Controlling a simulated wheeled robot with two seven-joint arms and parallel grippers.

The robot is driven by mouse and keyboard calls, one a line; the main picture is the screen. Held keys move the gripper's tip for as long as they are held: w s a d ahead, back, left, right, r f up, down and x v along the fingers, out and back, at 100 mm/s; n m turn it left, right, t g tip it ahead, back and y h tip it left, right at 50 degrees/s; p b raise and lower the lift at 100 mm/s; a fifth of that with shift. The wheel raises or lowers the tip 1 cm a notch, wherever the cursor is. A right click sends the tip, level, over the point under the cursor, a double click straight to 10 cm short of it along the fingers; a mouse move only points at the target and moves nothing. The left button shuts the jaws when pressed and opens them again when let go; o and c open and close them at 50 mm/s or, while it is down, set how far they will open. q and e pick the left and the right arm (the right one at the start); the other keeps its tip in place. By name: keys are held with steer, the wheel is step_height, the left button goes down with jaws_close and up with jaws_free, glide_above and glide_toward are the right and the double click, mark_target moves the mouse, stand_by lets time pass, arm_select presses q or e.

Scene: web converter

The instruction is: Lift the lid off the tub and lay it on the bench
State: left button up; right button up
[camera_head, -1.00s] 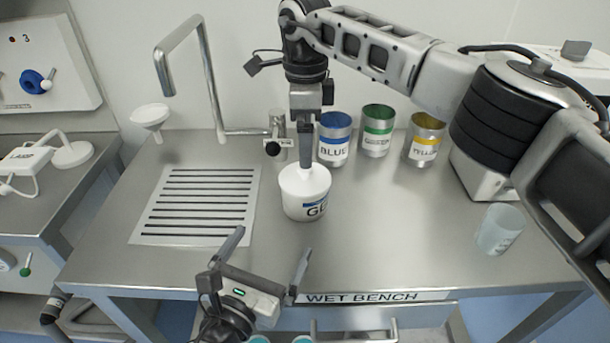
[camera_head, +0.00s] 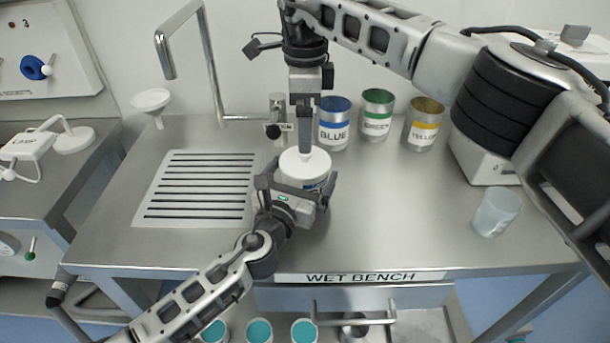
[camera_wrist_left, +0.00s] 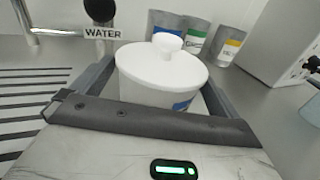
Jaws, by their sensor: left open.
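A white tub (camera_head: 291,180) with a blue label stands upright on the wet bench (camera_head: 400,225). Its round white lid (camera_head: 306,161) with a central knob sits on top; in the left wrist view the lid (camera_wrist_left: 150,66) looks level and its knob (camera_wrist_left: 167,42) is free. My left gripper (camera_head: 296,176) is open at the tub's near side, its fingers reaching along either side of the tub; contact cannot be told. My right gripper (camera_head: 305,150) points down above the lid, seen edge-on, so its finger gap is hidden. It does not show in the wrist view.
Blue (camera_head: 334,124), green (camera_head: 376,113) and yellow (camera_head: 424,124) labelled cans stand behind. A faucet (camera_head: 208,70), drain grille (camera_head: 200,188) and funnel (camera_head: 151,101) are left. A translucent cup (camera_head: 497,212) stands right. The bench's middle right is clear.

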mark_target(305, 158)
arm_select(q)
steer(key=shift+w, duration=0.1)
steer(key=c, duration=1.3)
steer(key=shift+o, duration=0.2)
arm_select(e)
steer(key=n, duration=0.4)
steer(key=shift+d+r+t, duration=0.25)
steer(key=shift+r+t, duration=0.1)
steer(key=shift+t, duration=0.05)
steer(key=n, duration=0.2)
steer(key=shift+d+r+n+t, duration=0.15)
steer(key=shift+r+n+t, duration=0.1)
steer(key=shift+n+t, duration=0.05)
steer(key=s+d+r+n+t+y, duration=0.1)
steer(key=s+n, duration=0.1)
steer(key=n, duration=0.6)
steer(key=s+r+n+t+y, duration=0.1)
steer(key=s+n+t, duration=0.15)
steer(key=n, duration=0.55)
steer(key=shift+g, duration=0.45)
steer(key=x, duration=1.1)
steer(key=shift+w+d+f, duration=0.15)
steer(key=shift+f, duration=0.1)
